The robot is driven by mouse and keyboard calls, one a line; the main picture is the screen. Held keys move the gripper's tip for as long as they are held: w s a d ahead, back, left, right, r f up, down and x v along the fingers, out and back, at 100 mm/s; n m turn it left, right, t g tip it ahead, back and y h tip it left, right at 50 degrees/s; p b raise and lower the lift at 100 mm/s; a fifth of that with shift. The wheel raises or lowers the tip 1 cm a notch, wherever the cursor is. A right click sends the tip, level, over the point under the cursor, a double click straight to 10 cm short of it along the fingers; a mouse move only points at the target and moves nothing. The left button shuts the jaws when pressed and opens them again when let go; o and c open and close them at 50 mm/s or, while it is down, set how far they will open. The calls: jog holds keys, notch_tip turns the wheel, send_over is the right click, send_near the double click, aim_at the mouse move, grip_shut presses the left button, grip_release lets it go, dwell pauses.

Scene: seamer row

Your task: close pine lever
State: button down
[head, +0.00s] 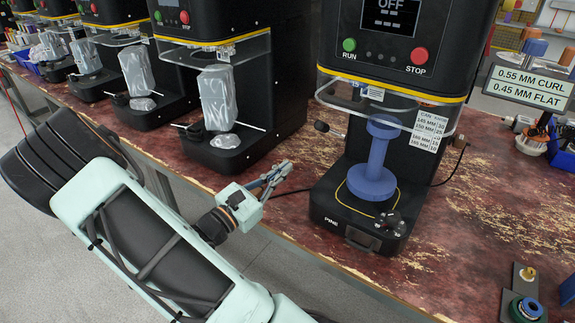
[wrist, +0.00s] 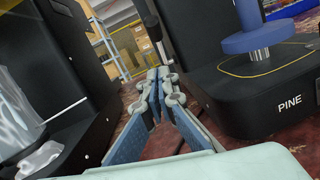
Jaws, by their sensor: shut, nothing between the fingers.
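The pine seamer is the black machine whose base (head: 345,222) is lettered PINE; its base also shows in the wrist view (wrist: 262,98). A blue spool-shaped piece (head: 376,165) stands upright on it. My gripper (head: 284,168) is shut and empty, left of the pine base and short of the knob. In the wrist view my fingertips (wrist: 160,76) point toward the rod. They look apart from it.
A neighbouring black seamer (head: 215,150) with a plastic-wrapped piece stands close on the left, leaving a narrow gap. A size sign (head: 528,88) and small parts stand at the right.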

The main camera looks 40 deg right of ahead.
send_near(329, 130)
notch_tip(329, 130, down, 3)
jog(key=w, duration=0.2)
jog(key=d+r, duration=0.1)
jog(key=d+r+b, duration=0.1)
jog(key=d+r, duration=0.1)
jog(key=shift+d+r, duration=0.25)
jog(key=shift+d, duration=0.1)
jog(key=shift+w+d+r+p, duration=0.1)
jog(key=shift+d+r+p, duration=0.1)
jog(key=shift+r+p, duration=0.35)
jog(key=shift+w+d+r+p, duration=0.1)
jog(key=shift+d+r+p, duration=0.15)
jog(key=shift+r+p, duration=0.3)
